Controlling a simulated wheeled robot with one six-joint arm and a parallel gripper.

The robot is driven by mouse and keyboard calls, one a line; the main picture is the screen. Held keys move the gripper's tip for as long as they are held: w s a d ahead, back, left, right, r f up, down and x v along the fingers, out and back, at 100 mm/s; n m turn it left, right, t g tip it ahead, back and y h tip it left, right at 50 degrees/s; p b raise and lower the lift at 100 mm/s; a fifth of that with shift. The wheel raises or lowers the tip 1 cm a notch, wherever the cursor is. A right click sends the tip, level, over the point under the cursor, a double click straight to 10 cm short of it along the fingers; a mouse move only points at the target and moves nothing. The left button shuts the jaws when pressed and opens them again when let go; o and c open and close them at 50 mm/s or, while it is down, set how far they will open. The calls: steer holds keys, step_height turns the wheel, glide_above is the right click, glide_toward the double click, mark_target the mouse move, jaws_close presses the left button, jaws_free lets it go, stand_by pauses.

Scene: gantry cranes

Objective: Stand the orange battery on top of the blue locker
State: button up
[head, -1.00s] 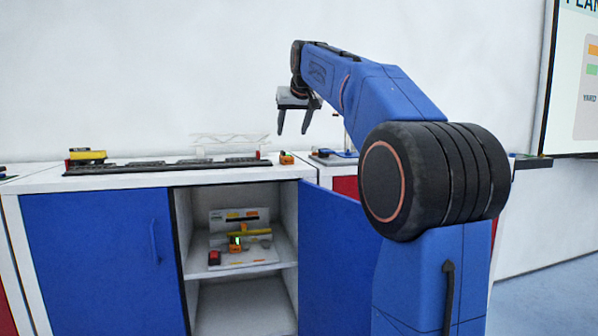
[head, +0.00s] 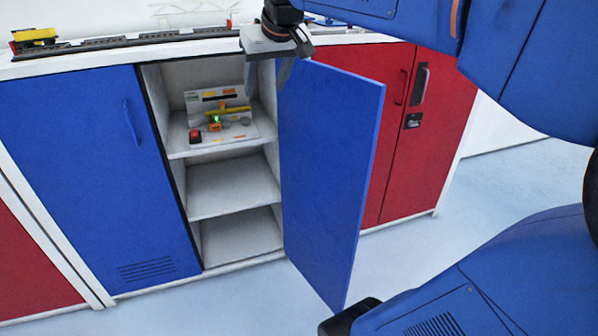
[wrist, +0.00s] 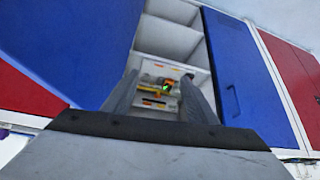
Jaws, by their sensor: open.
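The orange battery (head: 215,123) with a green light stands on the upper shelf inside the open blue locker (head: 70,150), in front of a white panel. It also shows in the wrist view (wrist: 167,86), between and beyond the fingers. My gripper (head: 266,76) is open and empty, in front of the upper part of the locker opening, above and right of the battery and apart from it. The locker's white top (head: 100,58) shows along its front edge; its right end is hidden behind my gripper. In the wrist view my gripper (wrist: 160,76) points into the opening.
The open blue door (head: 330,170) juts out to the right of the opening. A rail track (head: 120,42) lies on the locker top. Red cabinets (head: 415,140) stand at right.

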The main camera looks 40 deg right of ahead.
steer(key=s+a+f+g, duration=0.1)
steer(key=s+a+f, duration=0.1)
steer(key=s+f, duration=0.8)
steer(key=s+a+f+n+g, duration=0.1)
steer(key=s+a+f, duration=0.2)
steer(key=s+f, duration=0.8)
step_height(320, 180, down, 3)
steer(key=shift+s+a+f+y, duration=0.2)
steer(key=shift+s+a+y, duration=0.05)
steer(key=shift+a+y, duration=0.15)
